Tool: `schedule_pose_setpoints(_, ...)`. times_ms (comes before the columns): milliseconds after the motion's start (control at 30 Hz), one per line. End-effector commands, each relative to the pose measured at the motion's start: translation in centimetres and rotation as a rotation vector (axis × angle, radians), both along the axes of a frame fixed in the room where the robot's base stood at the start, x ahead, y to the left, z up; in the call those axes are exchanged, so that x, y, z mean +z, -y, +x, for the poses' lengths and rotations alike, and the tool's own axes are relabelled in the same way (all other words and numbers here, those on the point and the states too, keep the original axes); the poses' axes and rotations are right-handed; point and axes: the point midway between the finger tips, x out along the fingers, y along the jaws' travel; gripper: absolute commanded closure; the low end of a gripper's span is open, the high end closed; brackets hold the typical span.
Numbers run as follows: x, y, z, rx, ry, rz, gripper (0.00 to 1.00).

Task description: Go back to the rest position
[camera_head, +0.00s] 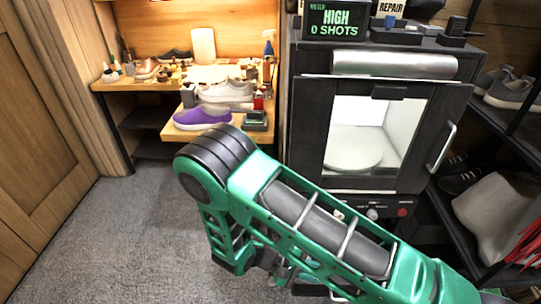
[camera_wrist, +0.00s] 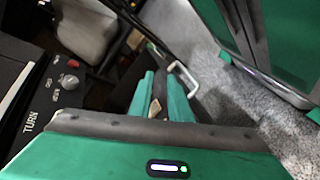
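My gripper (camera_wrist: 161,78) shows in the wrist view as two green fingers with a gap between their tips. A small beige patch shows low between the fingers; I cannot tell what it is. No held object is clear to see. In the head view my green arm reaches across the lower middle, bent at a dark elbow joint, in front of the black cabinet machine (camera_head: 299,130). My gripper is mostly hidden behind the arm there.
A wooden workbench (camera_head: 125,84) with shoes and tools stands at the back left. A shoe rack (camera_head: 520,130) stands at right. Grey carpet (camera_head: 110,235) is clear at left.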

Motion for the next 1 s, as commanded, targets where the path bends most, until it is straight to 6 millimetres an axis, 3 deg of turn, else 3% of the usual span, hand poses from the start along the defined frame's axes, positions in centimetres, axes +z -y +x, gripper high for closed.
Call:
schedule_pose_setpoints(233,6.7,2.3,2.8,-0.184,0.017,0.143,0.83)
schedule_pose_setpoints(500,13.6,6.3,4.4,-0.365,0.055,0.294,0.83)
schedule_pose_setpoints(767,19.8,11.0,4.2,-0.523,0.116,0.440,0.83)
schedule_pose_setpoints(1000,24.8,15.5,2.4,-0.652,0.193,0.570,0.83)
